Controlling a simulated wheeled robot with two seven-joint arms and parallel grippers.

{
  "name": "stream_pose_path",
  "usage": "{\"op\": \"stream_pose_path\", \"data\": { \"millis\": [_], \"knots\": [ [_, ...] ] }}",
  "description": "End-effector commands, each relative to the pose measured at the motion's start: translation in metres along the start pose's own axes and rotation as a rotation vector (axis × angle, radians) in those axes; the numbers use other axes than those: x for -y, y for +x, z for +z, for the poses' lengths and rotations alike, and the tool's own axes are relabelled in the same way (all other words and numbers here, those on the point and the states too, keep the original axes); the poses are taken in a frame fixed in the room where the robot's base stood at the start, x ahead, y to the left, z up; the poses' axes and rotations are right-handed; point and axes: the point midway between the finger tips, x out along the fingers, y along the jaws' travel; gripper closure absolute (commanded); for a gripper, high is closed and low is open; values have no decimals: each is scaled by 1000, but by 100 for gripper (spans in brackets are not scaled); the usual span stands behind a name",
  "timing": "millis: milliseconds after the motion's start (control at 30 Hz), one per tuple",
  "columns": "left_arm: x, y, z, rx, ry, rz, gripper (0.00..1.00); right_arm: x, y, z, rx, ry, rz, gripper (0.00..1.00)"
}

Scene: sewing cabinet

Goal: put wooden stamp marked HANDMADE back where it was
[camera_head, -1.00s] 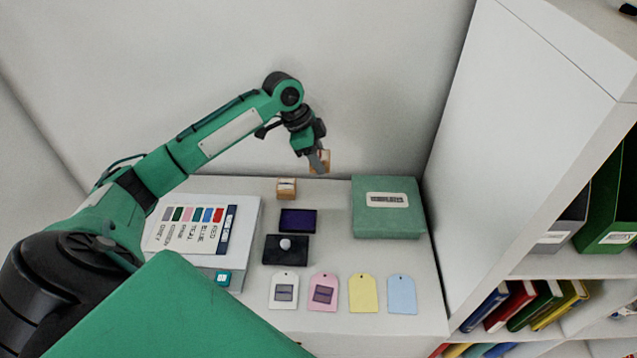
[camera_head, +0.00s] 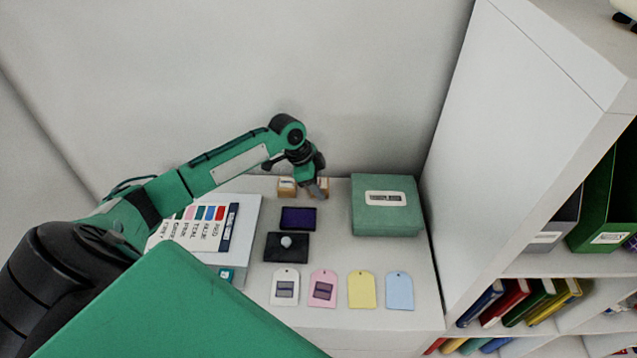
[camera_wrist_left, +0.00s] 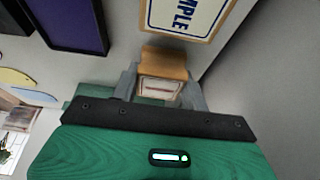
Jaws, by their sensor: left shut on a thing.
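My left gripper (camera_head: 315,191) is shut on a small wooden stamp (camera_head: 323,184) at the back of the white table top. The stamp also shows between the fingers in the left wrist view (camera_wrist_left: 163,64), with a pale label whose lettering I cannot read. A second wooden stamp (camera_head: 287,187) stands just left of the held one. A tan-edged label ending in "MPLE" (camera_wrist_left: 188,14) shows beyond the held stamp in the wrist view. I cannot tell whether the held stamp touches the table. My right gripper is not in view.
A purple ink pad (camera_head: 298,217) and a black pad with a pale knob (camera_head: 286,248) lie in front. A green box (camera_head: 386,221) stands to the right. Several tags lie along the front, including a yellow one (camera_head: 361,290). A colour chart (camera_head: 190,229) is at left.

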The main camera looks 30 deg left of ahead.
Motion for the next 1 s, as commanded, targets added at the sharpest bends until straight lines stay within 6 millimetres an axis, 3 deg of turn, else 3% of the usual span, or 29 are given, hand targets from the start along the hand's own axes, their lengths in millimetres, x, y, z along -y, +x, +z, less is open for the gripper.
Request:
{"op": "stream_pose_path", "data": {
  "millis": [67,100,200,567,667,1000],
  "knots": [
    [0,2,1,0,0,0,78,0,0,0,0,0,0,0],
    [0,2,1,0,0,0,47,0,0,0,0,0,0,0],
    [0,2,1,0,0,0,33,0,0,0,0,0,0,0],
    [1,-5,0,0,0,-1,33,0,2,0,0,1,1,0],
    [2,-19,0,-1,2,-4,33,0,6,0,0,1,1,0],
    [1,-90,0,0,1,-3,33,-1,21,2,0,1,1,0]
  ]
}}
